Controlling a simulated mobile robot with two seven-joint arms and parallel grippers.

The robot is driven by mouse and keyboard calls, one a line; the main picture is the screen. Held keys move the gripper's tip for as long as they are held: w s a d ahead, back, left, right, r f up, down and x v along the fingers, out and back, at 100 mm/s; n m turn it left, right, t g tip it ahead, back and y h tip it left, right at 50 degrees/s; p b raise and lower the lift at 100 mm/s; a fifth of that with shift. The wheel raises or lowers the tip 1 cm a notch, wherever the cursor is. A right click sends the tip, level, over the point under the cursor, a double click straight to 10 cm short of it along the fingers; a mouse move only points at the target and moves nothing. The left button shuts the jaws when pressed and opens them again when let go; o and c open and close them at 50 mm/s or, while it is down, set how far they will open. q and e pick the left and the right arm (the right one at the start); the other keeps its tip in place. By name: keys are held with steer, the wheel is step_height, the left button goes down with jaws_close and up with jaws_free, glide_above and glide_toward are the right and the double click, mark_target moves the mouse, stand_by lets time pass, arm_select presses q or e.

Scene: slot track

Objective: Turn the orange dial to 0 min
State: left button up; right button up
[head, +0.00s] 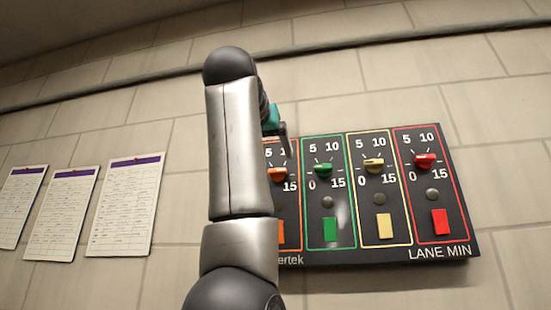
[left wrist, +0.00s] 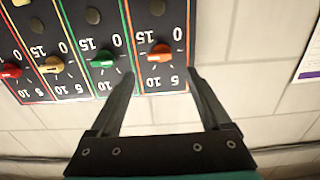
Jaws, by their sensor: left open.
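The orange dial (head: 280,173) is on the leftmost column of a black wall panel, partly hidden by my left arm in the head view. In the left wrist view the orange dial (left wrist: 160,54) appears upside down, with 0, 5, 10 and 15 around it. Its exact pointer setting is too small to read surely. My left gripper (head: 284,140) is just above the dial in the head view. In the left wrist view its two fingers (left wrist: 162,74) are apart and empty, with the dial showing between and beyond their tips. My right gripper is not in view.
Green (head: 323,171), yellow (head: 373,165) and red (head: 424,161) dials sit to the right on the same panel, with coloured buttons below. The green dial is close beside the left fingers. Paper sheets (head: 125,205) hang on the tiled wall at left.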

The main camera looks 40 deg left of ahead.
mark_target(278, 172)
arm_select(q)
steer(key=p+x, duration=0.2)
steer(key=x, duration=0.4)
steer(key=shift+w+a, duration=0.2)
steer(key=shift+w, duration=0.2)
steer(key=c, duration=0.4)
jaws_close()
